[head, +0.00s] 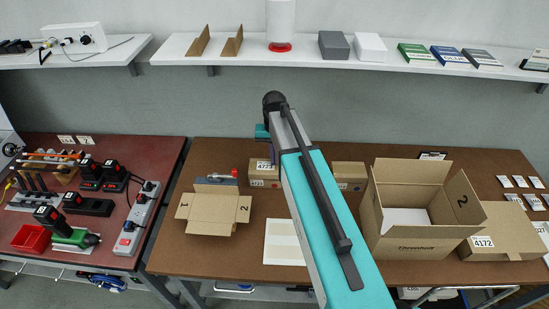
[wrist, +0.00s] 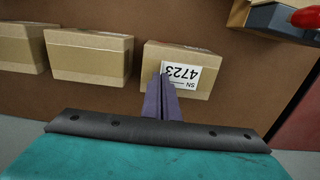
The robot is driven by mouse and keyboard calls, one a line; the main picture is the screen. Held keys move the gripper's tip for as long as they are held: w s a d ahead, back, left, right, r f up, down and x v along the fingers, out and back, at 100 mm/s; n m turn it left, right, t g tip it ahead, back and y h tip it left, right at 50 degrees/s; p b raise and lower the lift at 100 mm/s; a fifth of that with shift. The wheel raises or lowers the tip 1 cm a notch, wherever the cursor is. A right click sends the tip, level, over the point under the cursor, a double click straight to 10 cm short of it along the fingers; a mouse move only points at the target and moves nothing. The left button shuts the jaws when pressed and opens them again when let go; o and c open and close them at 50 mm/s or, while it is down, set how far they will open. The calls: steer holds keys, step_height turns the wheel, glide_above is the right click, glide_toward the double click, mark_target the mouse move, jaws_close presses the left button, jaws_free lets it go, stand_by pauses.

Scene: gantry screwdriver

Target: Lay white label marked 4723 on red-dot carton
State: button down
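The white label marked 4723 (wrist: 183,73) is seen over a small tan carton (wrist: 150,58), its print upside down in the wrist view. The label (head: 264,166) also shows at the top of the left small carton (head: 271,183) in the head view. My gripper (wrist: 165,80) has its purple fingers close together, shut at one edge of the label. I cannot tell whether the label touches the carton. Two more small cartons stand in the row, a middle one (wrist: 88,57) and an end one (wrist: 20,48).
A large open box (head: 415,230) stands right of my arm, near a 4172 label (head: 482,242). An open flattened carton (head: 212,207) and a white sheet (head: 284,243) lie on the brown table. A red-knobbed grey object (wrist: 280,20) is beside the row. A shelf (head: 350,62) runs above.

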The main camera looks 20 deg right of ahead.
steer(key=c, duration=2.5)
jaws_free()
steer(key=o, duration=0.5)
step_height(320, 180, up, 7)
steer(key=b, duration=0.2)
steer(key=shift+r, duration=0.2)
steer(key=shift+s, duration=0.7)
